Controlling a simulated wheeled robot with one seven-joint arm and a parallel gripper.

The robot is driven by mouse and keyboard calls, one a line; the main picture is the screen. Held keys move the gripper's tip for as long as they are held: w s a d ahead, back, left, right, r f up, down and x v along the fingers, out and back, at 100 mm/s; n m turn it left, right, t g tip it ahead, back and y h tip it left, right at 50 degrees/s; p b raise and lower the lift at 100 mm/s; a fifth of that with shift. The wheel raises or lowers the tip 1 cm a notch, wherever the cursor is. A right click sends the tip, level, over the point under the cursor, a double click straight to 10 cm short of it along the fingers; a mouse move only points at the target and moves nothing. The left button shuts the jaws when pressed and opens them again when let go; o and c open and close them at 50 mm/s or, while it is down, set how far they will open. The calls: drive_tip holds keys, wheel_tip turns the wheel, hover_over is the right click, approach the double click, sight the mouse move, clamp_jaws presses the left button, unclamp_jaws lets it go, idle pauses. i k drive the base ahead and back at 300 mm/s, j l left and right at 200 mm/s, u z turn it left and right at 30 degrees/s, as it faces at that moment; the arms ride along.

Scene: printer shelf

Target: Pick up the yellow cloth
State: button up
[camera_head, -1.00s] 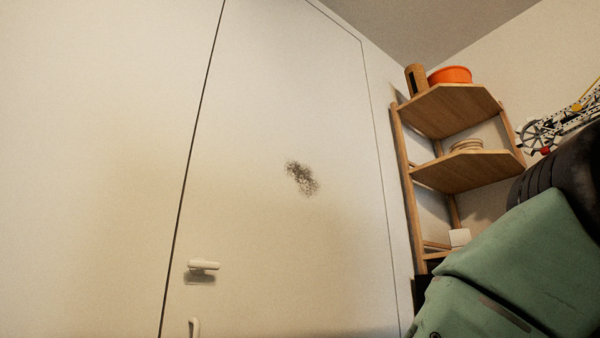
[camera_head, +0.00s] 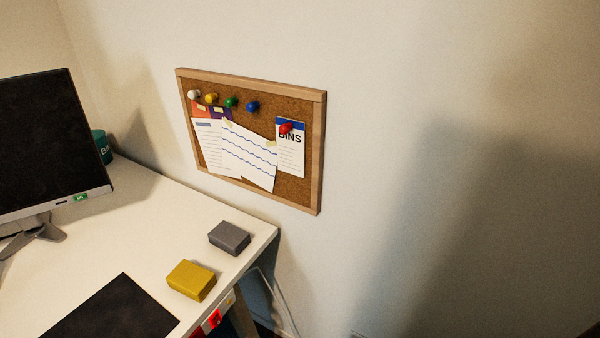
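A yellow block-shaped thing (camera_head: 191,281) lies on the white desk (camera_head: 150,215) near its right edge. It is the only yellow thing of that size here and may be the yellow cloth; it looks like a thick pad, and I cannot tell its material. A similar grey block (camera_head: 229,238) lies a little behind it and to the right, apart from it. My gripper is not in view.
A monitor (camera_head: 50,150) stands on the desk at the left, with a dark mat (camera_head: 115,312) at the front. A cork board (camera_head: 255,150) with papers and pins hangs on the wall. A green cup (camera_head: 102,147) is behind the monitor. A cable hangs beside the desk.

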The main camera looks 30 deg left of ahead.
sight(192, 280)
drive_tip(key=u, duration=1.95)
drive_tip(key=i+j, duration=0.15)
drive_tip(key=j, duration=0.25)
drive_tip(key=i+j+z, duration=0.1)
drive_tip(key=j, duration=0.3)
drive_tip(key=i+j, duration=0.2)
drive_tip(key=j, duration=0.2)
